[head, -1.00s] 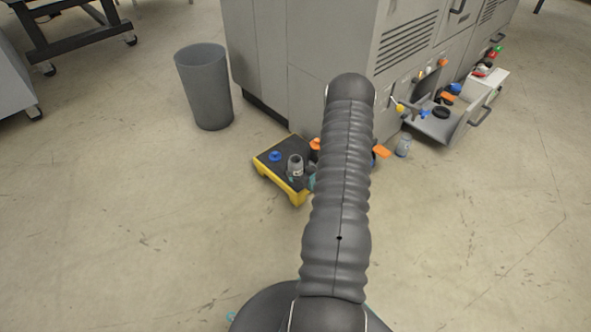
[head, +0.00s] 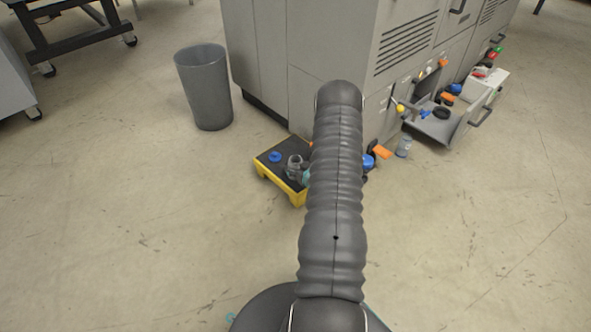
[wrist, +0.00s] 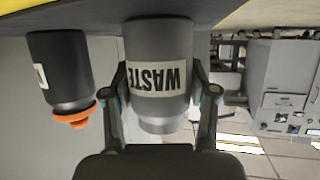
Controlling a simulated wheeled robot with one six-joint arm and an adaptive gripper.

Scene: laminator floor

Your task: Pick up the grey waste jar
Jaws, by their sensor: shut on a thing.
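The grey waste jar (wrist: 158,40) is in the middle of the wrist view, which shows it upside down with a white label reading WASTE. My gripper (wrist: 160,98) is shut on it, one finger on each side. The jar's base meets the dark top of the low platform (wrist: 95,16), and I see no clear gap. In the head view the jar (head: 294,166) stands at the right part of the yellow-edged platform (head: 266,172). A teal patch beside it looks like my finger pad; the rest of my gripper is hidden behind my arm.
A dark jar with an orange lid (wrist: 65,75) stands close beside the held jar. A blue lid (head: 275,157) lies on the platform. A grey bin (head: 205,88) stands behind left, and the large grey machine (head: 300,60) is just behind. The front floor is clear.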

